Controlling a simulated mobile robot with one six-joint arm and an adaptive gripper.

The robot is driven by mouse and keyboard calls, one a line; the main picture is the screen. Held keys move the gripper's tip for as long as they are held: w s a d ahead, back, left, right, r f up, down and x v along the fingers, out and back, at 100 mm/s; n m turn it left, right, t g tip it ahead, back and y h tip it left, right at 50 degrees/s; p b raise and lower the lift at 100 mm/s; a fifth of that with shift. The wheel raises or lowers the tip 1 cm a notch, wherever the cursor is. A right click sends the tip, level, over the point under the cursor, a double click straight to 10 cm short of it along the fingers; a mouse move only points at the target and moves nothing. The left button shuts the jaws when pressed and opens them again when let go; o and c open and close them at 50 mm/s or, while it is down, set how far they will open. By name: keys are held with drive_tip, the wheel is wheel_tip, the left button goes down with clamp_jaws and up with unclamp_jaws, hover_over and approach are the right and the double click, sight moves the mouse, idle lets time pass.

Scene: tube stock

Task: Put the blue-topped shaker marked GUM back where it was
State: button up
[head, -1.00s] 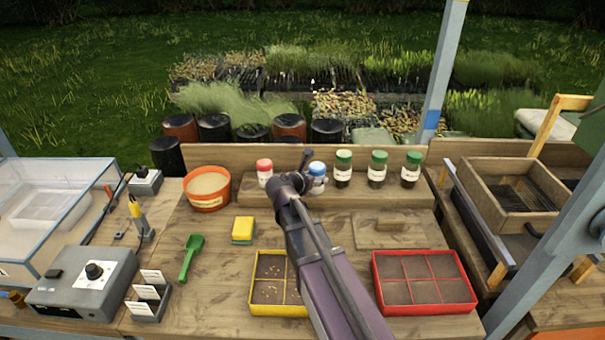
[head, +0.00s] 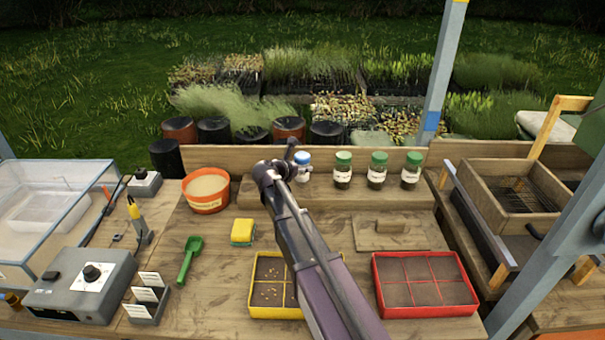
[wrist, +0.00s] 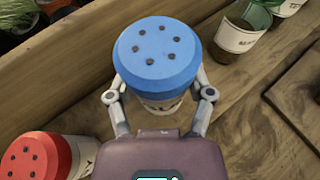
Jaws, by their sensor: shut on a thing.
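The blue-topped shaker (wrist: 158,55) is upright between the two fingers of my gripper (wrist: 160,96) in the wrist view, and the fingers are shut on its sides. Its white label shows only in part below the cap, and I cannot read it. In the head view the blue-topped shaker (head: 301,158) is over the raised back shelf (head: 325,190), left of the green-topped shakers, partly hidden by my arm. I cannot tell whether its base touches the shelf. The red-topped shaker (wrist: 36,158) stands to its left in the wrist view; my arm hides it in the head view.
Green-topped shakers (head: 343,170) (head: 377,170) (head: 411,170) stand to the right on the shelf. A wooden backboard (head: 460,150) runs behind. An orange-rimmed pot (head: 206,190) is left. A yellow tray (head: 268,285) and a red tray (head: 425,284) lie in front.

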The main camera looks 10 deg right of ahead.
drive_tip(key=shift+w, duration=0.25)
drive_tip(key=shift+w+a+f+b, duration=0.2)
drive_tip(key=shift+w+f+b, duration=0.15)
drive_tip(key=shift+f+b, duration=1.45)
drive_tip(key=shift+f, duration=0.05)
drive_tip(key=shift+f, duration=0.15)
drive_tip(key=o, duration=1.1)
drive_tip(key=shift+r, duration=0.2)
